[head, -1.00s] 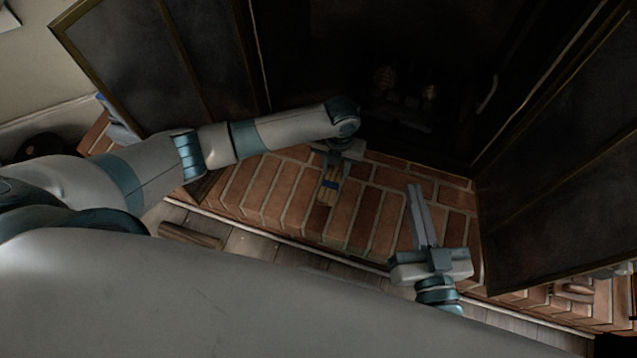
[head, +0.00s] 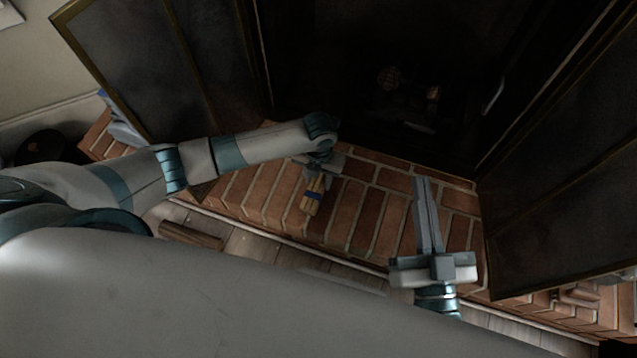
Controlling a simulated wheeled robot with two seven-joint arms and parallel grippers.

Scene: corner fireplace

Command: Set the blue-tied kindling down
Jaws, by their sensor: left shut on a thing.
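The blue-tied kindling (head: 313,195) is a small bundle of pale sticks with a blue band. It hangs from my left gripper (head: 316,174) over the brick hearth (head: 365,205), in front of the dark firebox. My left gripper is shut on its upper end, and the fingers are mostly hidden under the wrist. I cannot tell whether the bundle's lower end touches the bricks. My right gripper (head: 425,205) is over the hearth's right part, its long fingers pointing toward the firebox and lying close together, with nothing seen between them.
The fireplace doors stand open, the left door (head: 130,60) and the right door (head: 560,180). A log (head: 191,235) lies on the wooden floor by the hearth's front edge. Dim round shapes (head: 389,78) show inside the firebox. Bare brick lies between my two grippers.

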